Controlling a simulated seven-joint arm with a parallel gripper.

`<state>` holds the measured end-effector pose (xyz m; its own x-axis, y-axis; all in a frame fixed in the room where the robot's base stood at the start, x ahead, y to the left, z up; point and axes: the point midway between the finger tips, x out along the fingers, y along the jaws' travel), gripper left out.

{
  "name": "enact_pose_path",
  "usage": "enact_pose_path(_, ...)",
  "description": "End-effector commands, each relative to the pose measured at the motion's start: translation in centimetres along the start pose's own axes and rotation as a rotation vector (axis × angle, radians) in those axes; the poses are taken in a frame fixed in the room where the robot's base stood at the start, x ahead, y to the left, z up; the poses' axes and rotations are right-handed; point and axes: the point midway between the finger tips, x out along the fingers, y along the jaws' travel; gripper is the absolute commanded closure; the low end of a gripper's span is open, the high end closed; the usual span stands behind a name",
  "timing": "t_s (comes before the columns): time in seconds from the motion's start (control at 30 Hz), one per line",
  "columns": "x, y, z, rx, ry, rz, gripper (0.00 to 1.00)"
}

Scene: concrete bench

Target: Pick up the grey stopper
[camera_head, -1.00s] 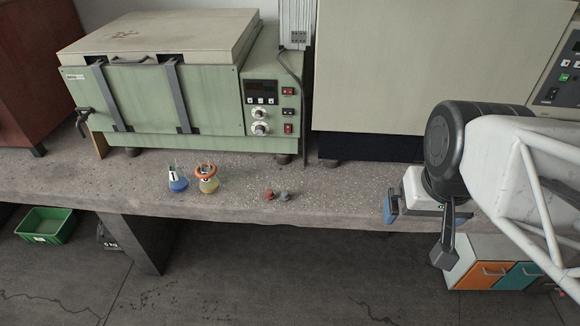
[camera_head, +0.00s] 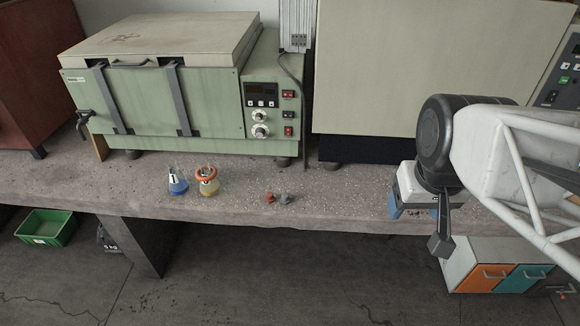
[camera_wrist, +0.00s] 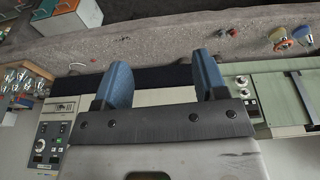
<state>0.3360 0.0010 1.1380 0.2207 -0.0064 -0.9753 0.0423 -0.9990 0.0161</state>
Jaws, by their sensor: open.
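The grey stopper (camera_head: 285,199) is small and rests on the concrete bench near its front edge, just right of the red stopper (camera_head: 269,197). In the wrist view the grey stopper (camera_wrist: 222,35) is tiny near the top, up and right of the fingers. My gripper (camera_head: 414,210) is well to the right of the grey stopper, by the bench's front edge. In the wrist view my gripper (camera_wrist: 162,66) has its two blue fingers wide apart with nothing between them.
A blue flask (camera_head: 178,184) and an orange-ringed flask with yellow liquid (camera_head: 208,184) stand left of the stoppers. A green oven (camera_head: 180,100) and a large beige unit (camera_head: 410,70) line the back. The bench (camera_head: 345,195) between stoppers and gripper is clear.

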Motion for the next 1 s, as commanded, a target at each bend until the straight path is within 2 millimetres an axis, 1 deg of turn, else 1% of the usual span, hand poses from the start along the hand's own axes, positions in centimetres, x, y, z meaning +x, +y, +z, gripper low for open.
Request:
enact_pose_path(0.23,1.6,-1.2,-4.5,-0.144,-0.024,-0.011,0.35)
enact_pose_path(0.47,3.9,-2.8,-9.2,-0.3,-0.046,-0.024,0.35)
enact_pose_path(0.77,7.9,-5.4,-14.9,-0.503,-0.071,-0.043,0.35)
enact_pose_path(1.0,11.8,-7.9,-19.0,-0.665,-0.091,-0.061,0.35)
